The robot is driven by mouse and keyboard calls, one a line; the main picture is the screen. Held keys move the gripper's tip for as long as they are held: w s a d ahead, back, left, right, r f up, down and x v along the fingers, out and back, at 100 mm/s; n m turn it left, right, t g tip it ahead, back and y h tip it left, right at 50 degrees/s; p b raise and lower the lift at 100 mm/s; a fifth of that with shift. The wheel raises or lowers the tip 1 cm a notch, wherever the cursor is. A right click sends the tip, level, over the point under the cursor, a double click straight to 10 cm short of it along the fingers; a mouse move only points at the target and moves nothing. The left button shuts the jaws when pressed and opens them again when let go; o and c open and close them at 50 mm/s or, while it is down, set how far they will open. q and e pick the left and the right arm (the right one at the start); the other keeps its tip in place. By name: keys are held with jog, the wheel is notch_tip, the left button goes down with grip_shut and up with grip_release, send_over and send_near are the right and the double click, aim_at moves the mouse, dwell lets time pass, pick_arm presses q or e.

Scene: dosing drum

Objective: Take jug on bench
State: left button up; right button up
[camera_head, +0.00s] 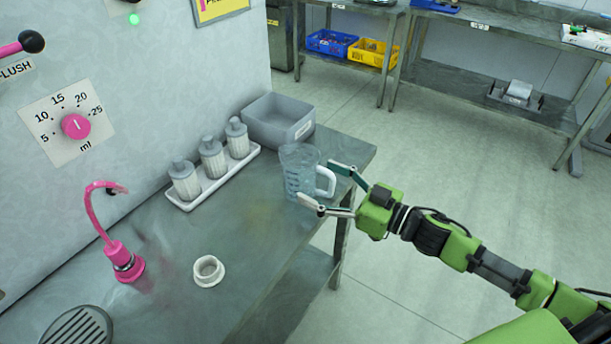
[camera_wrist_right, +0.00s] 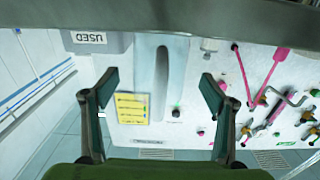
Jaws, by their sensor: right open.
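The clear jug (camera_head: 298,172) with a white handle (camera_head: 326,181) stands upright on the grey bench (camera_head: 255,235), near its right edge. Its handle faces right, toward my right gripper. My right gripper (camera_head: 318,183) is open, with one finger on each side of the handle. In the right wrist view, the pale handle (camera_wrist_right: 162,85) shows upright between the open fingers of the right gripper (camera_wrist_right: 160,84). I cannot tell whether the fingers touch it. My left gripper is not in view.
A grey bin (camera_head: 280,121) and a white tray (camera_head: 214,180) with several capped bottles stand behind the jug. A white ring (camera_head: 208,270) and a pink spout (camera_head: 122,255) are nearer.

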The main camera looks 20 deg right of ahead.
aim_at(298, 174)
jog(key=shift+f+p+x, duration=0.2)
jog(key=shift+p+x, duration=0.1)
jog(key=shift+x, duration=1.35)
jog(key=shift+f+p+x, duration=0.25)
jog(key=shift+x, duration=1.4)
jog(key=c, duration=1.2)
